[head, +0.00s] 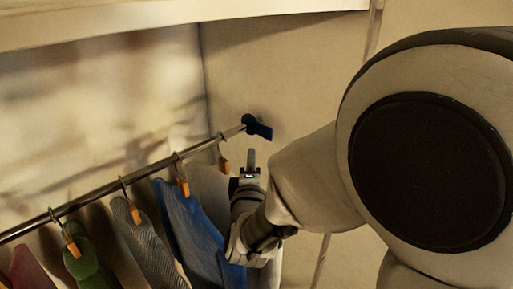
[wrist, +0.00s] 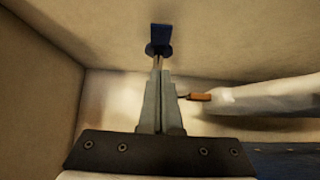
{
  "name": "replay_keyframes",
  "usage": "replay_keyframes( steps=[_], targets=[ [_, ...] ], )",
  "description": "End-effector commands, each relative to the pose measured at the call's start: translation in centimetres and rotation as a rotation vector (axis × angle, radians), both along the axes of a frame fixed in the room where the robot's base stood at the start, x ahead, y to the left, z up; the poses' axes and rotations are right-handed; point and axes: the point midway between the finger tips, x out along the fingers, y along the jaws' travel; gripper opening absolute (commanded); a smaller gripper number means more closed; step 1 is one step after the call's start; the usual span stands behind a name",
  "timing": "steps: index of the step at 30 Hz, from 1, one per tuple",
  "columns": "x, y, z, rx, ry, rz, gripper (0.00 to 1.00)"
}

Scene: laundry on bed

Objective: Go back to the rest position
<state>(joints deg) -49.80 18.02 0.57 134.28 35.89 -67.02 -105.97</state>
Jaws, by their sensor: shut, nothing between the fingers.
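My gripper (head: 251,160) is raised near the right end of a metal hanging rail, in front of the wall. In the wrist view my gripper (wrist: 160,76) has its two fingers together, shut and empty. The rail's blue end bracket (head: 257,127) is just above it in the head view. The bracket also shows in the wrist view (wrist: 160,38), beyond the fingertips. An orange clip hanger (head: 224,160) hangs on the rail to the left of the gripper. In the wrist view an orange clip (wrist: 199,97) and a pale cloth (wrist: 270,97) are right of the fingers.
The rail (head: 95,197) runs down to the left with several garments on orange clips: a blue one (head: 188,225), a grey one (head: 147,243) and a green one (head: 86,256). A shelf edge (head: 150,20) crosses above. The wall right of the bracket is bare.

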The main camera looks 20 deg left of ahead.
Motion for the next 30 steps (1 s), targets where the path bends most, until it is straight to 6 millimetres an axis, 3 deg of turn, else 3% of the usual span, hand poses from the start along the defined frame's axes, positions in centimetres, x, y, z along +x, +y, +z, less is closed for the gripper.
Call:
replay_keyframes(
  steps=[3, 7, 14, 22, 30],
  targets=[
    [-2.1, -0.5, -0.1, 0.0, 0.0, 0.004, 0.0],
    [-3.4, -1.0, 0.0, 0.0, 0.0, 0.002, 0.0],
    [-3.0, -2.3, 0.6, 0.093, 0.083, 0.008, 0.0],
    [-1.6, -7.1, 1.9, 0.42, 0.416, 0.0, 0.0],
    [-3.7, -14.0, 2.6, 0.708, 0.739, -0.142, 0.0]
  ],
)
